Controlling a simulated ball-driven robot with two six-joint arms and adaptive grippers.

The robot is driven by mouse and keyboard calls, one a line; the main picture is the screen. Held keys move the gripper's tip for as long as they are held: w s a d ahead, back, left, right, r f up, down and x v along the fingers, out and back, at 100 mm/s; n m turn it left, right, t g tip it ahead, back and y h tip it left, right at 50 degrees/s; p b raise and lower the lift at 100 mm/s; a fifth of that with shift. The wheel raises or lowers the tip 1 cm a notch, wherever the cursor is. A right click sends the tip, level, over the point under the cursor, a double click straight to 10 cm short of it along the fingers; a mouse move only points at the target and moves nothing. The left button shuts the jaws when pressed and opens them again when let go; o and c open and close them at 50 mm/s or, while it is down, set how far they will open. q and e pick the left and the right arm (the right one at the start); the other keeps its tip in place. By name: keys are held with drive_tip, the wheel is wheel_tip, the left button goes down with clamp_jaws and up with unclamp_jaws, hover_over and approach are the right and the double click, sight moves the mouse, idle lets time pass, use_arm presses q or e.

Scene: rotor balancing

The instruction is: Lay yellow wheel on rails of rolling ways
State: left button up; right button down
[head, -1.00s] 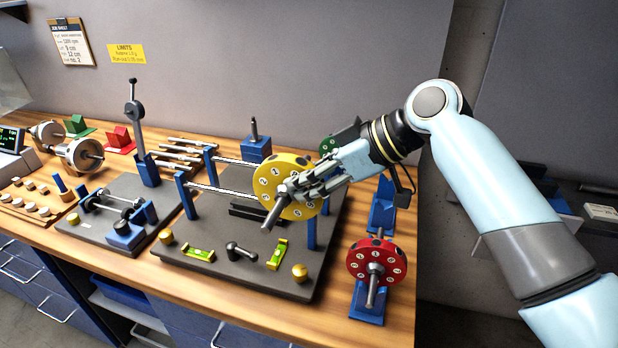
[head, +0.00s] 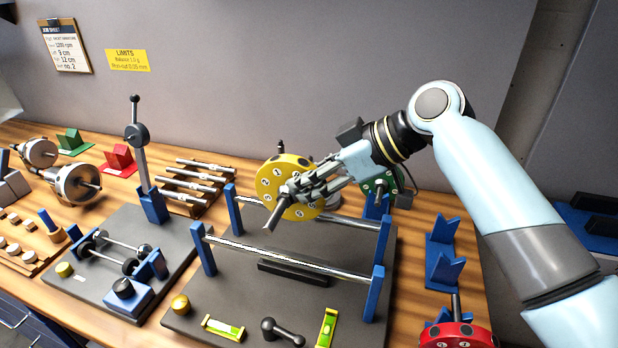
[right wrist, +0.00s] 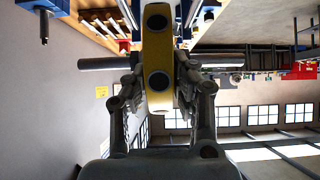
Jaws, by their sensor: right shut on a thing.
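The yellow wheel (head: 270,180) has numbered holes around its disc and a steel shaft through its middle. My right gripper (head: 304,192) is shut on it, and the disc stays upright. In the right wrist view the yellow wheel (right wrist: 157,60) sits between the fingers (right wrist: 160,85), with its shaft sticking out on both sides. The rolling ways have a front rail (head: 290,258) and a back rail (head: 340,218) on blue posts over a grey plate. In the head view the wheel overlaps the back rail's area and looks above it; the exact gap is unclear. My left gripper is not in view.
A red wheel (head: 457,336) stands at the lower right, and a green wheel (head: 380,182) is partly behind my gripper. A dial stand (head: 140,150) rises on the left. An empty blue cradle (head: 443,255) stands right.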

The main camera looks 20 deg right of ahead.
sight(309, 217)
wheel_tip(309, 217, down, 6)
drive_tip(key=b, duration=0.4)
drive_tip(key=shift+a+b, duration=0.1)
drive_tip(key=shift+b, duration=0.2)
drive_tip(key=shift+f+b, duration=0.3)
drive_tip(key=shift+f, duration=0.15)
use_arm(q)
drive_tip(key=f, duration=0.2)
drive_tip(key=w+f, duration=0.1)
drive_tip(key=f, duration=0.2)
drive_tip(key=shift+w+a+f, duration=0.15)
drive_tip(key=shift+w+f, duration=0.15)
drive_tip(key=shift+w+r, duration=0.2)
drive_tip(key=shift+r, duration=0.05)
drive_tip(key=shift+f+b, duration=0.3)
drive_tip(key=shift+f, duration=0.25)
use_arm(e)
drive_tip(key=shift+f, duration=0.85)
drive_tip(key=c, duration=1)
unclamp_jaws()
drive_tip(key=shift+s+f, duration=0.15)
drive_tip(key=shift+f, duration=0.05)
drive_tip(key=shift+c, duration=0.5)
